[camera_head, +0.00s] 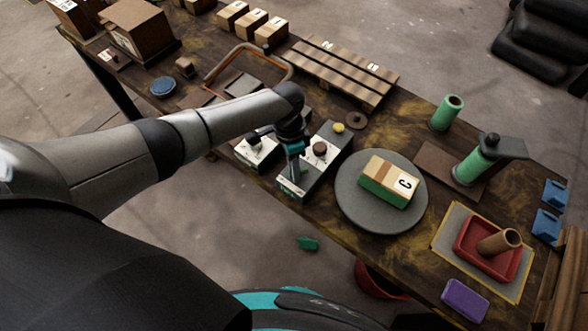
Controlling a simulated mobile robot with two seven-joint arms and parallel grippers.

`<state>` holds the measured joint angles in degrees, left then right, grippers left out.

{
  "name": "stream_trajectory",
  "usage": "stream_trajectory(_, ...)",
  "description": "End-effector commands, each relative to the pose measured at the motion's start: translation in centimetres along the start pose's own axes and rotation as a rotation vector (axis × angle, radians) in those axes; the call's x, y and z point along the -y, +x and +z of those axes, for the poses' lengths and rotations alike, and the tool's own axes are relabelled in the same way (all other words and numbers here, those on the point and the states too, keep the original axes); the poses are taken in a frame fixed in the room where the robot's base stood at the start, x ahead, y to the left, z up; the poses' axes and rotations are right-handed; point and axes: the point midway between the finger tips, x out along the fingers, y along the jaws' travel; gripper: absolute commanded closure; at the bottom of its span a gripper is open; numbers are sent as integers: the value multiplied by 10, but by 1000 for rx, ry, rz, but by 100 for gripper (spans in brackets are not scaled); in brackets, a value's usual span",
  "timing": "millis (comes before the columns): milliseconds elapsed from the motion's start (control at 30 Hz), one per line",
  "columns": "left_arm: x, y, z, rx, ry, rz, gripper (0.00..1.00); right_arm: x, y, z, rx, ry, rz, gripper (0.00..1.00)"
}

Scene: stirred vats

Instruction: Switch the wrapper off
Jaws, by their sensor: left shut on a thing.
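A grey control box (327,165) stands at the table's near edge, with a dark round knob (320,149) and a yellow button (338,127) on top. My left gripper (293,172) points down at the box's left front side. It is shut on a small part there that looks like a switch lever; the fingers mostly hide it. Right of the box is the wrapper's round grey turntable (350,204), carrying a green-wrapped carton (389,183) marked C. The wrapper's post with a green film roll (470,167) stands behind it to the right. My right gripper is not in view.
A second small control box (257,151) sits close left of my gripper. A slatted pallet (345,72) lies behind. A loose green roll (446,113), a red tray (487,251) and a purple block (464,299) are to the right. A red bin (378,281) stands below the table edge.

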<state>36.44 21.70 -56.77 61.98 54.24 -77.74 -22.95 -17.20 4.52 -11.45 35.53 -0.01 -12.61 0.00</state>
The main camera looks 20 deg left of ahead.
Motion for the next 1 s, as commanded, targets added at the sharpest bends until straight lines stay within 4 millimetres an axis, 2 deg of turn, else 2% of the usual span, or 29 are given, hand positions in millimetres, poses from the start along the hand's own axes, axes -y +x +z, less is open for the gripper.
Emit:
stream_trajectory(400,1,0,-2,36,199,2,100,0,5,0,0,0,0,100)
stream_trajectory(967,1,-1,-3,42,232,2,100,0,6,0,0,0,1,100)
stream_trajectory(1000,0,-1,-3,42,232,2,75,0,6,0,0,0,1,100)
